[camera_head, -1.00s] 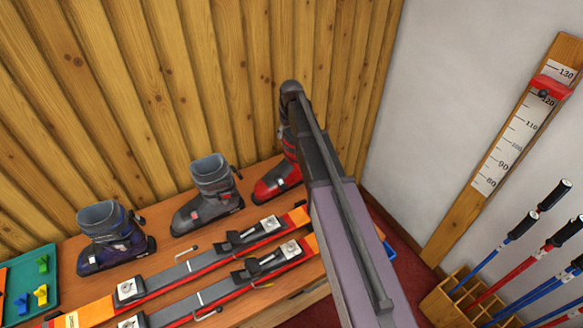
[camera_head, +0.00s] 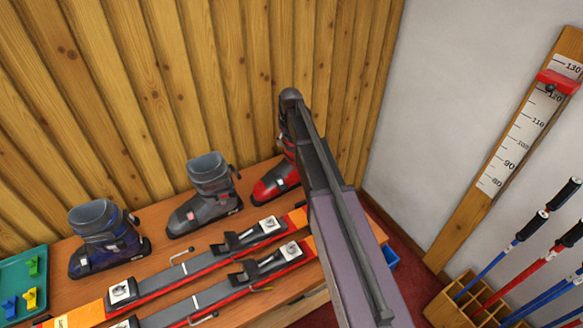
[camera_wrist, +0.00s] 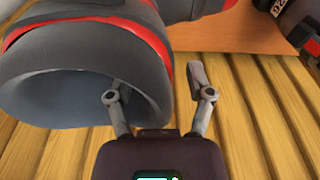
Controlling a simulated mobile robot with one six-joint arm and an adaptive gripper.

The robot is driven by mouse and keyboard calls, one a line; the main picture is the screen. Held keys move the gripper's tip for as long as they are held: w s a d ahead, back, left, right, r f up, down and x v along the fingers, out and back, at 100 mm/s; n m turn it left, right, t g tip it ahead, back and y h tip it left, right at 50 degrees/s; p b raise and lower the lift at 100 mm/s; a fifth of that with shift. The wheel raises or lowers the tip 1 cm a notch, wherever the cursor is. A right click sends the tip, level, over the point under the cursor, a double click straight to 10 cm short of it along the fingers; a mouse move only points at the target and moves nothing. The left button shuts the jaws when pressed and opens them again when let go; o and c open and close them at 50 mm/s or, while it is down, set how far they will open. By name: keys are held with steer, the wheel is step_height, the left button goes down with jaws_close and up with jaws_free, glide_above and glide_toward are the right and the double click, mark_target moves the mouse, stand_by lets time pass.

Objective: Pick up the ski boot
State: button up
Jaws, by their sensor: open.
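In the wrist view a ski boot (camera_wrist: 60,55), dark grey with red bands, fills the left side, its round cuff opening facing me. In the head view a red and dark boot (camera_head: 274,184) stands at the right end of the bench, partly hidden behind my arm; it looks like the same one. My gripper (camera_wrist: 158,80) is open. Its left finger overlaps the cuff opening and its tip is hard to make out. Its right finger is outside the cuff. The cuff's near wall shows between them.
A grey boot (camera_head: 206,192) and a blue boot (camera_head: 105,238) stand left on the wooden bench (camera_head: 160,240). Skis (camera_head: 205,267) lie along its front, with a green tray (camera_head: 24,268) at far left. Ski poles (camera_head: 497,254) stand in a rack at right. The plank wall is close behind.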

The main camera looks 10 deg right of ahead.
steer(key=shift+c, duration=0.2)
jaws_close()
steer(key=shift+r, duration=0.2)
stand_by(0.4)
step_height(320, 180, up, 10)
steer(key=p, duration=1)
steer(key=shift+f, duration=0.25)
stand_by(0.5)
steer(key=shift+r+p, duration=1.9)
steer(key=shift+d, duration=0.15)
